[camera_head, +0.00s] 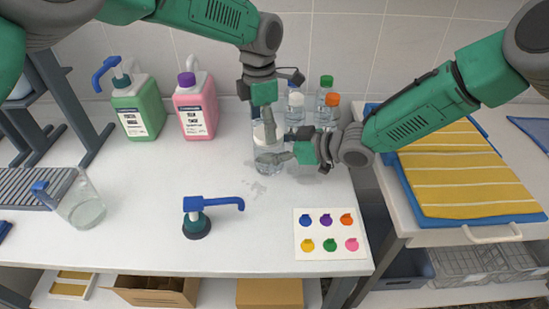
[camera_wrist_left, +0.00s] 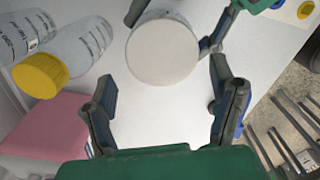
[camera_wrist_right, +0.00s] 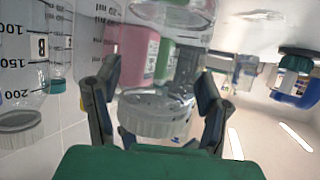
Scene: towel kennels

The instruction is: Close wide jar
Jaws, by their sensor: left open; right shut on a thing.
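The wide jar (camera_head: 268,163) is clear, with a white lid (camera_wrist_left: 163,50) on its top, and stands near the back of the white bench. In the right wrist view the jar (camera_wrist_right: 165,85) appears inverted, its lid (camera_wrist_right: 155,118) lowest. I cannot tell how tight the lid is. My right gripper (camera_head: 288,146) is shut on the jar from the right side; one of its fingers shows beside the lid in the left wrist view. My left gripper (camera_head: 270,128) is open and points down above the jar; its fingers (camera_wrist_left: 163,105) are apart with nothing between them.
Several capped bottles (camera_head: 327,112) stand behind and right of the jar. Green (camera_head: 140,117) and pink (camera_head: 195,112) jugs stand at the back left.

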